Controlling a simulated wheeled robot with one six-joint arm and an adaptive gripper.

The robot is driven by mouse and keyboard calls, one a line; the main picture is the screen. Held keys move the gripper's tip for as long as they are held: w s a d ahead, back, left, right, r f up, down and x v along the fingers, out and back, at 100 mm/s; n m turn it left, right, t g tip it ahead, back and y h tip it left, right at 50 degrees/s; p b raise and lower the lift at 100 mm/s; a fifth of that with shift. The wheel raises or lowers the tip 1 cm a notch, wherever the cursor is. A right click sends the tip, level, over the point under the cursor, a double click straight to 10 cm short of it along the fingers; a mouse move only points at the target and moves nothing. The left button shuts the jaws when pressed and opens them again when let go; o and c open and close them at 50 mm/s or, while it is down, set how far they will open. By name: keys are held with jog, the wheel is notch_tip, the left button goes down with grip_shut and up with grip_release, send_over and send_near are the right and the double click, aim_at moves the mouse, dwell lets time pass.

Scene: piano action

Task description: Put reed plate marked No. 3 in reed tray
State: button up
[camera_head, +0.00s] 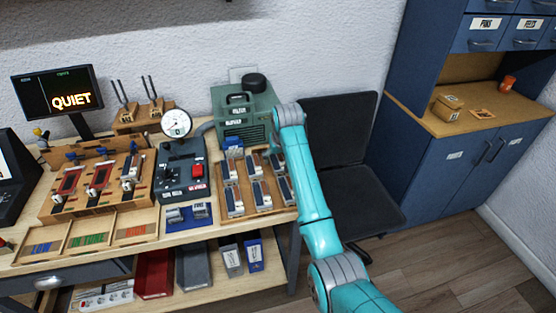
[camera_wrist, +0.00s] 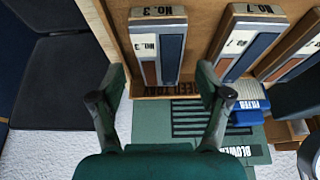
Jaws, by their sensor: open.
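Reed plate No. 3 (camera_wrist: 158,45) lies in the wooden reed tray (camera_wrist: 185,92) at its chair-side end, in the wrist view. It has a pale frame with a brown and a dark blue strip, and its number reads upside down. My gripper (camera_wrist: 162,80) is open and empty. Its two fingers stand apart, one to each side of the plate's near end in the picture, and I see no contact. In the head view the tray (camera_head: 246,213) holds several plates beside the blower, and my arm covers its right end and my gripper.
Reed plate No. 7 (camera_wrist: 247,45) lies right of No. 3. The green blower (camera_head: 243,113) stands behind the tray, with a blue filter box (camera_wrist: 245,112) close by. A dark chair (camera_head: 340,130) stands right of the bench. A gauge unit (camera_head: 180,170) is on the left.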

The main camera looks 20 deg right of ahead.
jog(key=v, duration=0.9)
jog(key=shift+s+r, duration=0.15)
jog(key=shift+r, duration=0.2)
